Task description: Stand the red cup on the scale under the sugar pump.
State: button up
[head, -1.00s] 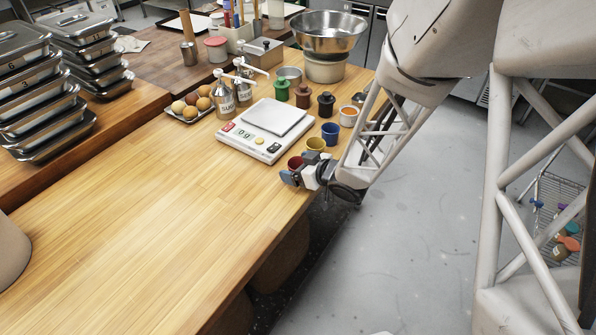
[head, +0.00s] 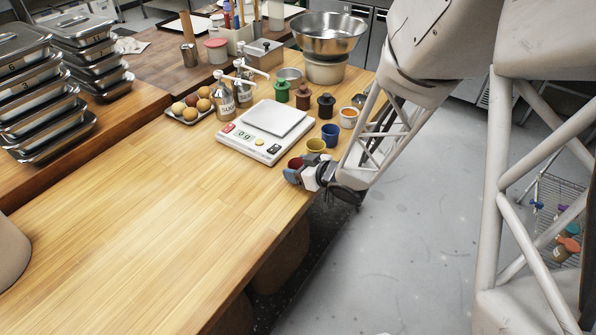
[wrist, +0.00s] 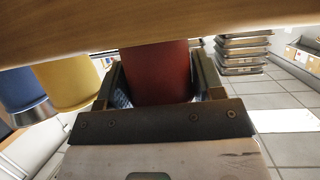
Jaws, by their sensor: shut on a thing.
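The red cup (head: 295,163) is near the front edge of the wooden counter, between the fingers of my gripper (head: 292,174). The wrist view shows the red cup (wrist: 157,75) with a finger of my gripper (wrist: 158,90) on each side, shut on it. The white scale (head: 262,140) with its bare square plate lies beyond the cup and reads 0 g. Two pump bottles stand behind the scale; the sugar pump (head: 226,104) is the nearer one, its label partly legible. Its nozzle reaches toward the scale's back left corner.
A yellow cup (head: 316,146), a blue cup (head: 330,134) and an orange-white cup (head: 348,117) stand in a row beyond my gripper. Green, brown and black lidded jars (head: 303,96) stand behind the scale. The counter's front left is clear.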

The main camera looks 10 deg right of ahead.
jog(key=shift+r, duration=0.1)
jog(key=shift+r, duration=0.85)
jog(key=shift+s+r, duration=0.25)
jog(key=shift+r, duration=0.65)
jog(key=s+d+r, duration=0.1)
jog(key=s, duration=1.4)
jog(key=shift+s+d+r, duration=0.15)
jog(key=shift+s+d, duration=0.05)
jog(key=shift+s, duration=0.05)
notch_tip(320, 180, up, 8)
jog(key=m+t+h, duration=0.3)
jog(key=m+h, duration=0.2)
send_over(299, 160)
jog(key=w+d, duration=0.6)
jog(key=w, duration=0.2)
jog(key=w+a+r+m+h, duration=0.1)
jog(key=w+r, duration=0.1)
jog(key=w, duration=0.7)
jog(key=w+a+r+m+h, duration=0.1)
jog(key=w+r+h, duration=0.1)
jog(key=w, duration=0.8)
jog(key=shift+w+m, duration=0.15)
jog(key=shift+m, duration=0.25)
